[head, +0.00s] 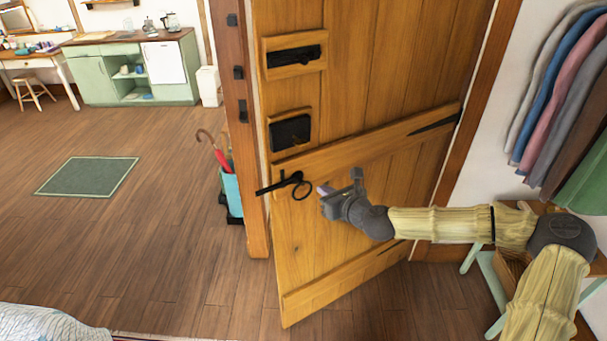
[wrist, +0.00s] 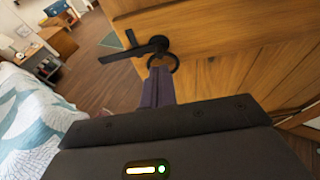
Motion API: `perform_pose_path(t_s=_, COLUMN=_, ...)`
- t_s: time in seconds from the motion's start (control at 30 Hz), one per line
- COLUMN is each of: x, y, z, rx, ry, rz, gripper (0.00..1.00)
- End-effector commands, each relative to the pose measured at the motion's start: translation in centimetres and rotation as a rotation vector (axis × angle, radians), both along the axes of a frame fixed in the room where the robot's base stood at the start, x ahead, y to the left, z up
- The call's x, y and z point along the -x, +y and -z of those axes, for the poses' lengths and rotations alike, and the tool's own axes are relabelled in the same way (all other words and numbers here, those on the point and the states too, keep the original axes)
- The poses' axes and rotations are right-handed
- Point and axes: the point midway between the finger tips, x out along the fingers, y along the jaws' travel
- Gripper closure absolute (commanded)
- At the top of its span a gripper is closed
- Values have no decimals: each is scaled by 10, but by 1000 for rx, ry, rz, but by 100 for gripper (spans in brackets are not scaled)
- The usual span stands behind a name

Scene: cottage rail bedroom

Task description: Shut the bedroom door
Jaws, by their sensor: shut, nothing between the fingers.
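The bedroom door (head: 350,120) is a wooden plank door standing ajar, its hinge side at the right frame post and its free edge swung out from the left post (head: 242,130). A black lever handle with a ring (head: 287,184) is on the door near its free edge. My gripper (head: 323,190) is shut and empty, pointing at the door just right of the handle in the head view. In the wrist view the fingers (wrist: 158,88) end right by the handle's ring (wrist: 160,62). I cannot tell whether they touch the ring or the door.
Clothes (head: 560,85) hang on the right wall above a bench (head: 490,275). An umbrella stand (head: 232,192) is just beyond the left post. A bed (head: 40,325) is at the lower left. Through the opening are a green mat (head: 88,177), a cabinet (head: 110,75) and clear wooden floor.

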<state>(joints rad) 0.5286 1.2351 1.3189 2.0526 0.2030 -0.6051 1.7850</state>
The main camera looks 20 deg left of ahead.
Motion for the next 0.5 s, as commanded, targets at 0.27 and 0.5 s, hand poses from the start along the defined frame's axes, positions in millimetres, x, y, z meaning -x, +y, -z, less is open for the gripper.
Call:
perform_pose_path(t_s=0.27, x=-31, y=34, z=12, rx=0, ry=0, rz=-2, gripper=100)
perform_pose_path(t_s=0.5, x=-55, y=60, z=20, rx=1, ry=-1, rz=-3, gripper=100)
